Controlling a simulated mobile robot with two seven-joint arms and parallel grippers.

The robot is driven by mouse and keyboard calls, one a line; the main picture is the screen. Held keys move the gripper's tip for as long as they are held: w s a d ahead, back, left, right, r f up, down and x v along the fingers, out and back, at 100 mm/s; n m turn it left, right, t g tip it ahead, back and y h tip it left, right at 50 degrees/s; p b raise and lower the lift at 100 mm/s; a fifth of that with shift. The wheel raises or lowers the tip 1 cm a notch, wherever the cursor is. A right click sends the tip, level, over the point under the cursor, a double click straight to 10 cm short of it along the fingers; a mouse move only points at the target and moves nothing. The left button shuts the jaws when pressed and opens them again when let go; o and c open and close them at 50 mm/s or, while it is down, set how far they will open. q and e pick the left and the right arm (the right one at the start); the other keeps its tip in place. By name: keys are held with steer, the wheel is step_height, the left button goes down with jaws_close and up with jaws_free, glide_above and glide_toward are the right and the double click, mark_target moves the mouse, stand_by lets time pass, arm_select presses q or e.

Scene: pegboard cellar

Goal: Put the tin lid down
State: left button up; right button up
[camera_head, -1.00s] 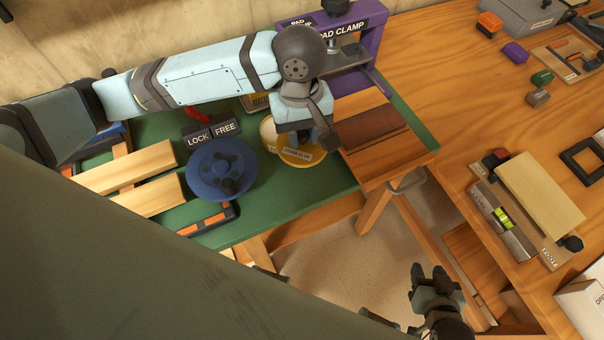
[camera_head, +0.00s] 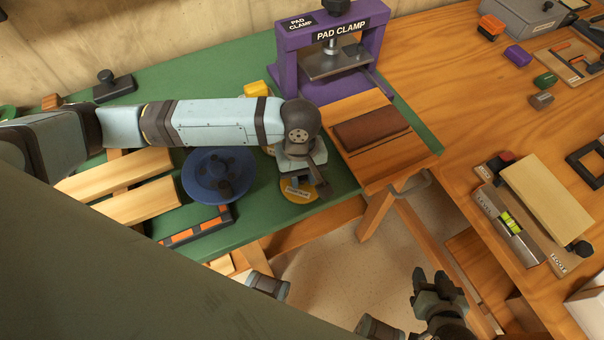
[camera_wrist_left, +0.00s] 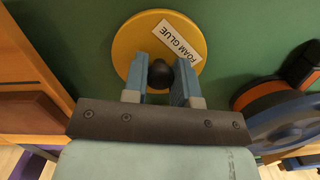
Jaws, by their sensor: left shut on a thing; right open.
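The tin lid (camera_head: 297,194) is a yellow disc with a dark knob and a "FOAM GLUE" label. It is near the front edge of the green bench top, right of the blue wheel. My left gripper (camera_head: 300,178) is above it. In the left wrist view the fingers (camera_wrist_left: 162,78) are shut on the knob of the lid (camera_wrist_left: 135,42). I cannot tell whether the lid touches the green surface or hangs just above it. A pale round edge, perhaps the tin, is mostly hidden behind my left wrist. My right gripper (camera_head: 438,284) is open and empty, low over the floor gap.
The blue wheel (camera_head: 218,176) stands close left of the lid. A wooden board (camera_head: 375,165) with a brown pad lies to its right, and a purple pad clamp (camera_head: 283,72) is behind. The bench's front edge is close to the lid.

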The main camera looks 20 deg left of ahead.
arm_select(q)
steer(key=o, duration=0.5)
steer(key=shift+c, duration=0.2)
steer(key=o, duration=0.4)
arm_select(e)
steer(key=shift+s+f, duration=0.25)
steer(key=shift+f, duration=0.05)
arm_select(q)
steer(key=shift+o, duration=0.2)
arm_select(e)
steer(key=shift+w, duration=0.1)
arm_select(q)
step_height(320, 180, up, 12)
steer(key=w+p, duration=0.1)
steer(key=p, duration=0.1)
steer(key=shift+a, duration=0.4)
arm_select(e)
steer(key=shift+s+d+r, duration=0.25)
steer(key=shift+r, duration=0.4)
steer(key=shift+w+a+r, duration=0.15)
steer(key=shift+w, duration=0.05)
